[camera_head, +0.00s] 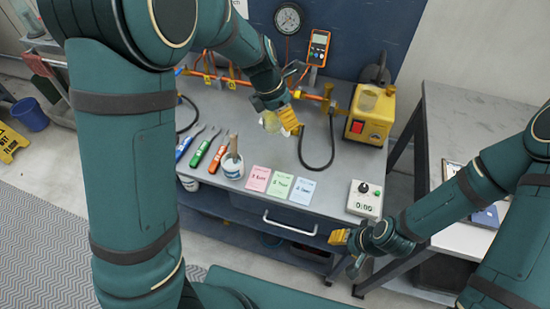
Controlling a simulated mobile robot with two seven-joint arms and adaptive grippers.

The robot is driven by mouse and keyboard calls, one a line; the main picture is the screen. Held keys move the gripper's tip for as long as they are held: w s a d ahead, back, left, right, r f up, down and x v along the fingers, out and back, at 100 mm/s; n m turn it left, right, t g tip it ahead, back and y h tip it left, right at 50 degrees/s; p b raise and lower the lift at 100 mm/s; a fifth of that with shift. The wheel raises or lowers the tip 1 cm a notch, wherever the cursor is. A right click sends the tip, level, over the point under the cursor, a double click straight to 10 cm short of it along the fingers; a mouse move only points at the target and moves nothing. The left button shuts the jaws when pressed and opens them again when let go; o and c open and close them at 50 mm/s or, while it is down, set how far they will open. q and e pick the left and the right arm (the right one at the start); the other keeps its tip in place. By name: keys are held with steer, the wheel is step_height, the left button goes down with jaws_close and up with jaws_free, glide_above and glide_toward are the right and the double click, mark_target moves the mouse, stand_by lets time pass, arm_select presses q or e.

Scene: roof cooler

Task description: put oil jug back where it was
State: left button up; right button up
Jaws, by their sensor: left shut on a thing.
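The oil jug (271,122) seems to be the small translucent, yellowish vessel at my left gripper, above the grey workbench (330,165). It is largely hidden by the gripper. My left gripper (284,117) is shut on it, with one yellow fingertip showing on its right side. I cannot tell whether the jug touches the bench top. My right gripper (347,252) is empty and appears open, low in front of the bench's right front corner.
A yellow pump (371,114) with a red switch stands at the bench's right rear. Another table (480,130) stands right, beyond a gap.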

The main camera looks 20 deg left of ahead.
mark_target(283, 132)
arm_select(q)
steer(key=shift+f+b, duration=0.55)
steer(key=shift+f, duration=0.4)
step_height(283, 132, down, 4)
steer(key=shift+f+b, duration=0.25)
steer(key=shift+b, duration=0.6)
step_height(283, 132, down, 5)
steer(key=shift+f+b, duration=0.15)
steer(key=shift+b, duration=0.9)
steer(key=o, duration=1.2)
